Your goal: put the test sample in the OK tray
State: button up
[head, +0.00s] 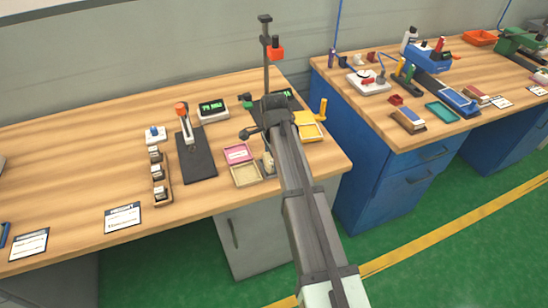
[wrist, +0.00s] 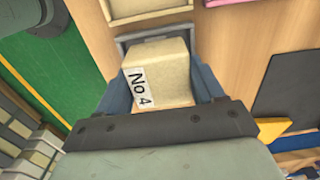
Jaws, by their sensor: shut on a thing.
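My gripper (wrist: 163,85) is shut on the test sample (wrist: 158,72), a pale beige block with a white label reading "No 4". Its two blue-grey fingers stand on either side of the block. In the head view the arm hides most of my gripper, which is over the right part of the near bench. A pink tray (head: 238,153) and a beige tray (head: 246,175) lie just left of it, and a yellow tray (head: 308,125) lies to the right. I cannot read which tray is the OK tray. A grey rim (wrist: 122,45) shows behind the block in the wrist view.
A dark-based hardness stand (head: 196,165) and a narrow wooden rack (head: 160,178) with several small pieces stand left of the trays. A display box (head: 213,110) is behind them. A tall stand (head: 266,60) rises near my arm. The bench's left part is mostly clear.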

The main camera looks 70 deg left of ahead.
jog(key=shift+f, duration=0.15)
jog(key=o, duration=1.1)
notch_tip(320, 180, up, 12)
jog(key=shift+r, duration=0.2)
